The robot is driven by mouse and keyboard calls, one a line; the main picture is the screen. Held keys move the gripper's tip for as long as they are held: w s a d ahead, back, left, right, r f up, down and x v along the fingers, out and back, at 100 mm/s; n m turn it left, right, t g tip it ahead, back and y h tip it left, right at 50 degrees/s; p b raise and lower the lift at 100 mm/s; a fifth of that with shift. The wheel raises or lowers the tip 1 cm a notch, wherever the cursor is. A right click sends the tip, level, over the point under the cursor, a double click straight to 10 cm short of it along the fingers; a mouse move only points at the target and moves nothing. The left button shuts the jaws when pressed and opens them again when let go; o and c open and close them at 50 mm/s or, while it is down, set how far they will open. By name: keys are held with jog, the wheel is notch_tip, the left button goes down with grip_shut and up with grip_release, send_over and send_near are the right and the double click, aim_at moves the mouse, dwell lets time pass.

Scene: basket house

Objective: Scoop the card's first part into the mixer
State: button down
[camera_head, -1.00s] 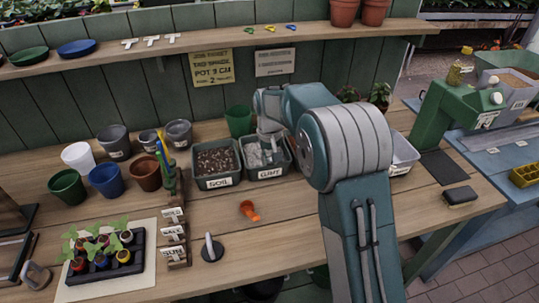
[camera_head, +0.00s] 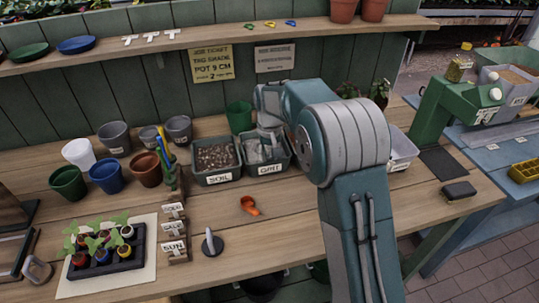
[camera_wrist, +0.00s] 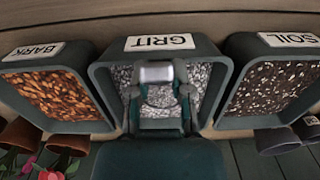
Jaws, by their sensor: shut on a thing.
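The grit bin (camera_head: 272,167) stands on the bench beside the soil bin (camera_head: 216,178). In the wrist view, the grit bin (camera_wrist: 160,43) is in the middle, between the bark bin (camera_wrist: 45,50) and the soil bin (camera_wrist: 290,40). My gripper (camera_wrist: 158,95) is over the grit bin, pointing down into it, and is shut on a grey metal-looking tool (camera_wrist: 155,73). The tool's lower end is hard to make out against the grit. The yellow job card (camera_head: 212,64) is on the back wall; its smaller lines are hard to read. I cannot pick out the mixer with certainty.
Several pots stand left, near a seedling tray (camera_head: 105,250). A green machine (camera_head: 450,110) stands right, with a black brush (camera_head: 459,191) near it. The front bench middle is mostly clear.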

jog(key=shift+w+r, duration=0.1)
jog(key=shift+r, duration=0.15)
notch_tip(320, 180, up, 2)
jog(key=shift+w+r, duration=0.1)
jog(key=shift+r, duration=0.15)
notch_tip(320, 180, up, 8)
jog(key=shift+g, duration=0.4)
jog(key=shift+r, duration=0.1)
dwell(0.8)
